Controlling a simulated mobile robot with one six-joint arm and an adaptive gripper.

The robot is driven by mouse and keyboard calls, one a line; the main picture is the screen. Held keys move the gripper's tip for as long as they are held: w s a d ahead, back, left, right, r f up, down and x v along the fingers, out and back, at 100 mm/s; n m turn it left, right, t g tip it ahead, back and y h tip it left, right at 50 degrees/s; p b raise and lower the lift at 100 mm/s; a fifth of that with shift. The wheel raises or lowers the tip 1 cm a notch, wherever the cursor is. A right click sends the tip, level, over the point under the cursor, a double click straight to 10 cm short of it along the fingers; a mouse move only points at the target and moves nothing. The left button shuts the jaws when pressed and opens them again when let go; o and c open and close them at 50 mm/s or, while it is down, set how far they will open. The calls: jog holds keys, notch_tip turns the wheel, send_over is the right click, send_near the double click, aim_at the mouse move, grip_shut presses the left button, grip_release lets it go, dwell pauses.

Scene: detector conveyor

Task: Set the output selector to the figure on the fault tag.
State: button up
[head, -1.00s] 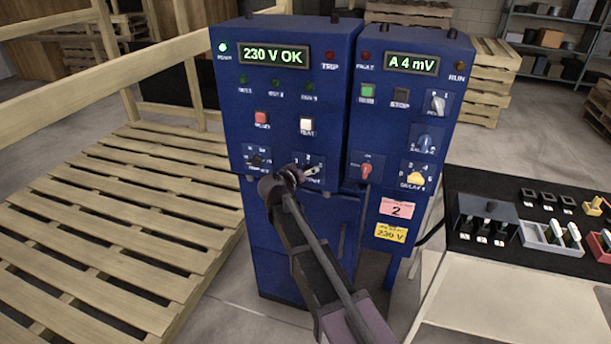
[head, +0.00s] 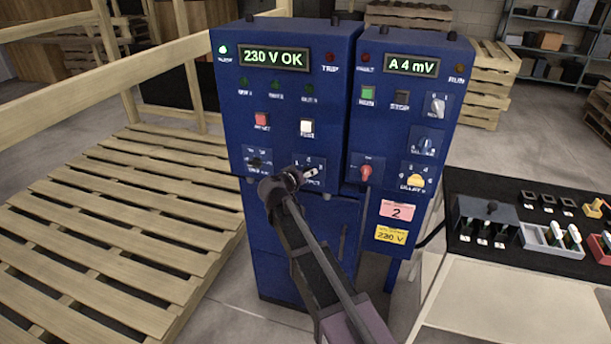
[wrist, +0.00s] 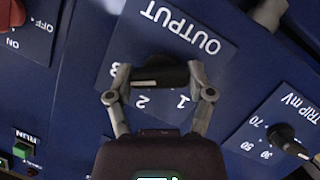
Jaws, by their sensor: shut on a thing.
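The output selector is a black knob (wrist: 160,76) on a blue plate (wrist: 205,65) marked OUTPUT, seen upside down in the wrist view. Figures 1, 2 and 3 stand around it. A white mark on the knob lies toward the 3 side. My gripper (wrist: 158,80) is shut on the knob, one finger at each end. In the head view my gripper (head: 296,177) is at the output plate (head: 318,164) on the left cabinet and hides most of the knob. The pink fault tag (head: 397,211) on the right cabinet reads 2.
The left cabinet's display (head: 273,58) reads 230 V OK; the right display (head: 411,65) reads A 4 mV. A trip knob (wrist: 282,135) and a red switch (head: 366,172) flank the output plate. A yellow tag (head: 391,235) reads 230 V. A bench (head: 500,290) stands right.

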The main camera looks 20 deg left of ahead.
jog(key=shift+f, duration=0.1)
jog(key=n+h+b, duration=0.1)
jog(key=n, duration=0.1)
jog(key=n+h+b, duration=0.1)
jog(key=n+b, duration=0.1)
jog(key=shift+a+f+t+h, duration=0.1)
jog(key=shift+f+t+h, duration=0.05)
jog(key=shift+t+h, duration=0.2)
jog(key=n+t+h+b, duration=0.1)
jog(key=n+b, duration=0.1)
jog(key=n, duration=0.1)
jog(key=shift+n+t+b, duration=0.45)
jog(key=shift+n+b, duration=0.1)
jog(key=shift+n, duration=0.55)
jog(key=shift+r, duration=0.2)
jog(key=shift+w, duration=0.1)
jog(key=o, duration=1.1)
